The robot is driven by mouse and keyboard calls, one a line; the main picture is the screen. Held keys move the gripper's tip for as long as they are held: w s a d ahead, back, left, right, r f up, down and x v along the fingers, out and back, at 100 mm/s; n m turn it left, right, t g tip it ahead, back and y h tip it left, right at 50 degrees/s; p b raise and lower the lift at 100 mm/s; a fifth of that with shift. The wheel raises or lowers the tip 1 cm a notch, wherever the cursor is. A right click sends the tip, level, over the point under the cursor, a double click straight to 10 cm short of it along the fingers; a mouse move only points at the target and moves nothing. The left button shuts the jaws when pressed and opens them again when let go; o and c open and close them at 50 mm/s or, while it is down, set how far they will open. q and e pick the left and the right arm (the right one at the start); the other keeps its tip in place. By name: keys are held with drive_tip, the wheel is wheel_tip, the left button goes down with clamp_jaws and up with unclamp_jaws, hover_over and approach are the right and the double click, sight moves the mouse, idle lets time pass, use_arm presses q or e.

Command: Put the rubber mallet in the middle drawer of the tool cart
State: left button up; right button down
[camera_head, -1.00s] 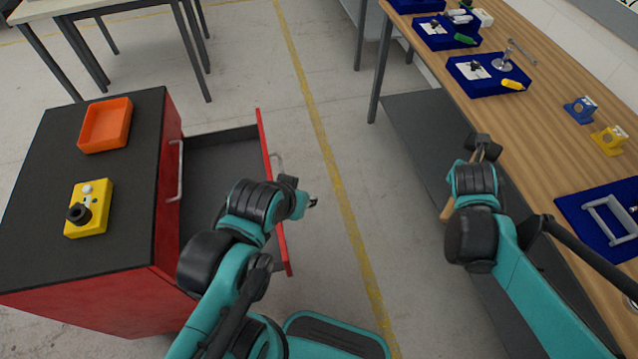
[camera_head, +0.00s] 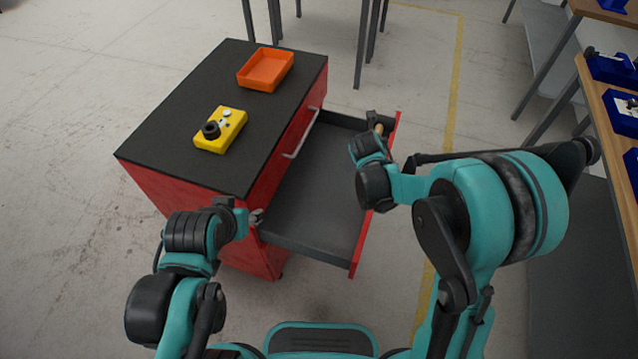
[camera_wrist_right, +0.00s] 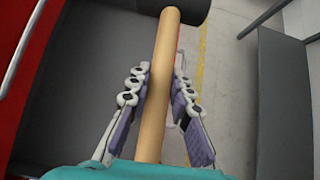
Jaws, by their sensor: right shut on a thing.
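The rubber mallet is in my right gripper (camera_wrist_right: 150,110), which is shut on its wooden handle (camera_wrist_right: 160,75); the black head (camera_wrist_right: 174,12) is at the top of the right wrist view. In the head view the right gripper (camera_head: 375,126) is above the far right part of the open drawer (camera_head: 318,190), near its red front. This grey-lined drawer sits below a closed drawer with a pale handle (camera_head: 302,138) on the red tool cart (camera_head: 220,170). My left gripper (camera_head: 250,216) is beside the cart at the drawer's near end; its fingers are too small to read.
An orange tray (camera_head: 265,84) and a yellow box with a black knob (camera_head: 219,131) are on the cart top. A wooden workbench (camera_head: 612,140) with blue trays stands at the right. The visible drawer floor is empty.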

drive_tip(key=w+a+f+b, duration=0.1)
drive_tip(key=w+a+f, duration=0.2)
drive_tip(key=f, duration=0.5)
drive_tip(key=b, duration=0.6)
hover_over(323, 180)
drive_tip(key=s+a, duration=0.1)
drive_tip(key=s, duration=0.2)
wheel_tip(323, 180, down, 19)
drive_tip(key=shift+f, duration=0.1)
wheel_tip(323, 180, down, 4)
drive_tip(key=shift+w+f+b, duration=0.1)
drive_tip(key=shift+b, duration=0.75)
drive_tip(key=shift+r, duration=0.2)
drive_tip(key=c, duration=1.4)
unclamp_jaws()
drive_tip(key=shift+f, duration=0.15)
drive_tip(key=shift+o, duration=0.2)
